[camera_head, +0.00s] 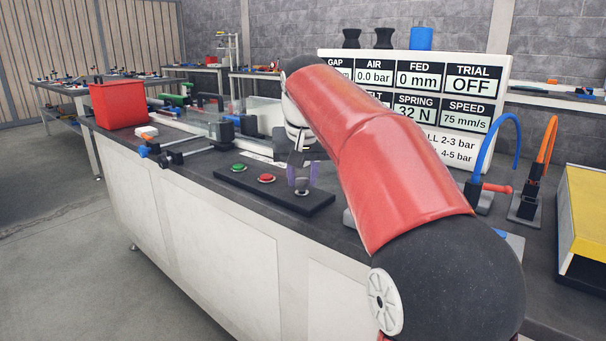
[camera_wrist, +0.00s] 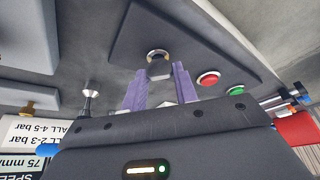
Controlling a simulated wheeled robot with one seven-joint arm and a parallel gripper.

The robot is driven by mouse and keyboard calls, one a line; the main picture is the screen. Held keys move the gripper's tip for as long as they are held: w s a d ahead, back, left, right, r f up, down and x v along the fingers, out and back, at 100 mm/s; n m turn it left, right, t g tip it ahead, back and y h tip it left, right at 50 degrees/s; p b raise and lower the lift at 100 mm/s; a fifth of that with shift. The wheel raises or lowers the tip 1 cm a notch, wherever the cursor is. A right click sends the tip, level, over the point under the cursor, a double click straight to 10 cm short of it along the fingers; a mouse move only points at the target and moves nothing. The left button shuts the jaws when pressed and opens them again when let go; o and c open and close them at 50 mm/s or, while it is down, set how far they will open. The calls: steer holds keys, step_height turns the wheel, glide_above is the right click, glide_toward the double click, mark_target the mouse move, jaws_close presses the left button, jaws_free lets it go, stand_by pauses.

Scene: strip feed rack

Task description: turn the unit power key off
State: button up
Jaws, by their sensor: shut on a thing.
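The power key (camera_wrist: 159,70) is a small grey-black piece in a round metal collar on the dark control plate (camera_wrist: 200,42), in the wrist view. My gripper (camera_wrist: 160,78) has its two purple fingers on either side of the key, shut on it. In the head view my gripper (camera_head: 302,178) points down at the right end of the control plate (camera_head: 240,181). The key itself is mostly hidden there by the fingers, and its turned angle is hard to tell.
A green button (camera_head: 239,168) and a red button (camera_head: 266,179) sit left of the key on the same plate. The display board (camera_head: 410,60) behind reads TRIAL OFF. A red bin (camera_head: 118,106) stands at the bench's left. Blue and orange hoses (camera_head: 545,150) rise at right.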

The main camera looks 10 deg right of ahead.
steer(key=m+h, duration=0.1)
steer(key=m, duration=0.3)
steer(key=shift+w+a+m+h, duration=0.1)
steer(key=shift+a+m+h, duration=0.1)
steer(key=shift+m+h, duration=0.15)
steer(key=m+g+h, duration=0.1)
steer(key=m, duration=0.3)
steer(key=shift+g, duration=0.3)
steer(key=shift+m, duration=0.25)
steer(key=shift+h, duration=0.25)
steer(key=o, duration=1)
steer(key=shift+v, duration=3.9)
